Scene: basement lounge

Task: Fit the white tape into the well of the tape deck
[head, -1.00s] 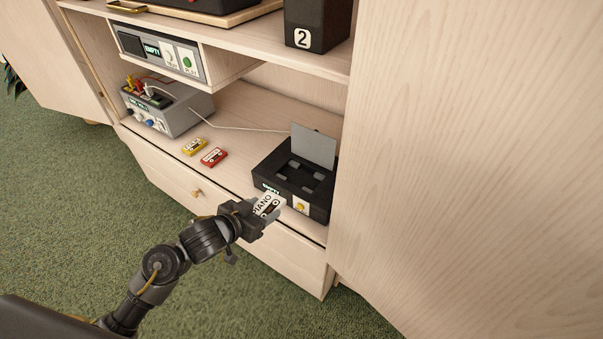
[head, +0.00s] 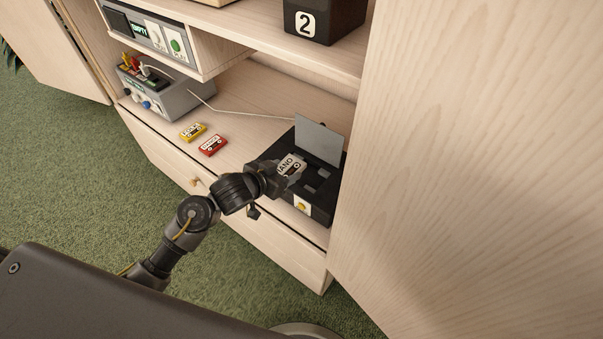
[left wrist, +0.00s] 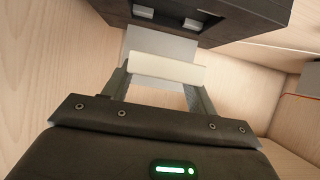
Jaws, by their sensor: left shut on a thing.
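The white tape (head: 291,166), with the word PIANO partly showing on its label, is held in my left gripper (head: 282,174), which is shut on it. In the left wrist view the tape (left wrist: 167,70) shows as a pale bar between the two fingers. The black tape deck (head: 330,195) stands on the shelf with its grey lid (head: 319,140) raised. The tape is over the left part of the deck in the head view and hides part of the well. I cannot tell whether it touches the deck. My right gripper is not in view.
A yellow tape (head: 193,132) and a red tape (head: 213,146) lie on the shelf left of the deck. A grey box (head: 178,99) with knobs and plugs stands farther left. A cabinet panel (head: 450,170) closes in the right side.

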